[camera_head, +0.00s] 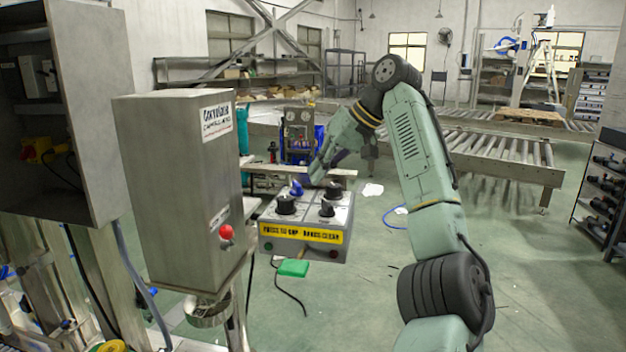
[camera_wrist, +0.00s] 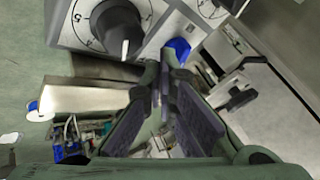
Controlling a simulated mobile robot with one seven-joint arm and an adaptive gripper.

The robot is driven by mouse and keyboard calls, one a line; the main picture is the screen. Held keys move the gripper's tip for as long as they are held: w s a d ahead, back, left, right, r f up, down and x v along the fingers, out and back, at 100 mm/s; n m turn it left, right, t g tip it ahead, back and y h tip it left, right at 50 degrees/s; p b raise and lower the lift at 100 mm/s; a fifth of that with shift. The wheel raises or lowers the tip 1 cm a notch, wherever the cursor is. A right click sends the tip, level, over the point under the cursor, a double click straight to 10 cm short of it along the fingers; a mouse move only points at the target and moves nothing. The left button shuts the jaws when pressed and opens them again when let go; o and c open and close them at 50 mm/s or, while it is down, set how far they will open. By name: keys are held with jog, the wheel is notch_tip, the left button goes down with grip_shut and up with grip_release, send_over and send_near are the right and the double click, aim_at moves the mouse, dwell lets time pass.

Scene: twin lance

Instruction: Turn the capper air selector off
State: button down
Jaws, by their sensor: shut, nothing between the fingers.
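A grey control box (camera_head: 305,217) with a yellow label strip on its front carries several black knobs on top. A small blue selector handle (camera_head: 297,188) stands at its back left, behind a black knob (camera_head: 286,204). I cannot read which control is the capper air selector. My gripper (camera_head: 312,174) is just above and behind the box's far edge, close to the blue handle. In the wrist view my gripper (camera_wrist: 164,78) is shut and empty, its fingertips beside the blue handle (camera_wrist: 178,50). A black knob with a white pointer (camera_wrist: 120,30) and a numbered dial lies left of it.
A tall steel cabinet with a red button (camera_head: 226,232) stands close to the box's left. A green pad (camera_head: 293,268) sticks out below the box front. A roller conveyor (camera_head: 485,160) and open floor lie to the right.

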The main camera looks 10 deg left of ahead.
aim_at(297, 187)
jog(key=shift+x, duration=1.25)
jog(key=shift+a, duration=0.1)
jog(key=shift+s+f+m+t+b, duration=0.1)
jog(key=shift+m+t+b, duration=0.2)
jog(key=shift+m+b, duration=0.1)
jog(key=shift+m, duration=0.3)
jog(key=shift+s+a, duration=0.1)
